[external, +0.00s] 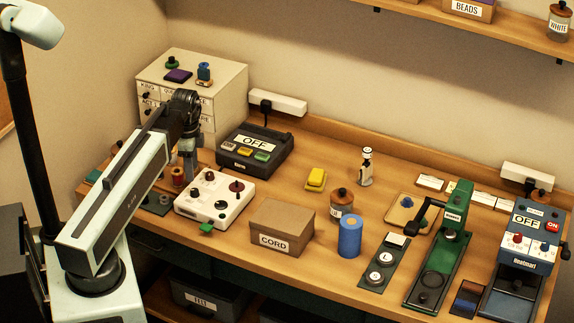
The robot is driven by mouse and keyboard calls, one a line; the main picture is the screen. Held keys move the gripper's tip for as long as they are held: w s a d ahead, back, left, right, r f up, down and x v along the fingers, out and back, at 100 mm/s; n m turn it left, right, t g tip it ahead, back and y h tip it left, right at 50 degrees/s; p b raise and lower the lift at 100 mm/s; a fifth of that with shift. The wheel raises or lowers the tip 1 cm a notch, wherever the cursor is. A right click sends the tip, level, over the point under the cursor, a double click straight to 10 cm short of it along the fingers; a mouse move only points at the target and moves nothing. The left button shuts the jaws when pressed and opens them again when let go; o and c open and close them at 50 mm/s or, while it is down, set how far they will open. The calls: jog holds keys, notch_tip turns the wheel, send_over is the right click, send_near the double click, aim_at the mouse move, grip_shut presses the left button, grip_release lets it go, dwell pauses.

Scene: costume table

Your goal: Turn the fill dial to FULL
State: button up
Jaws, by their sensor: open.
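A white control box (238,216) with several dark knobs and a dark red disc sits on the left part of the table. Its labels are too small to read, so I cannot tell which knob is the fill dial or where it points. My gripper (187,178) points down at the box's back left edge, beside a small red spool (178,176). It is open, with nothing seen between the fingers. My arm hides part of the table to the left.
A black device marked OFF (254,141) stands behind the box, and a cardboard CORD box (282,229) to its right. A white drawer cabinet (224,83) stands behind my gripper. Presses and jars fill the right side.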

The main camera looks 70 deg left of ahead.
aim_at(194, 190)
notch_tip(194, 190, down, 8)
jog(key=b, duration=0.8)
jog(key=shift+r, duration=0.1)
grip_shut()
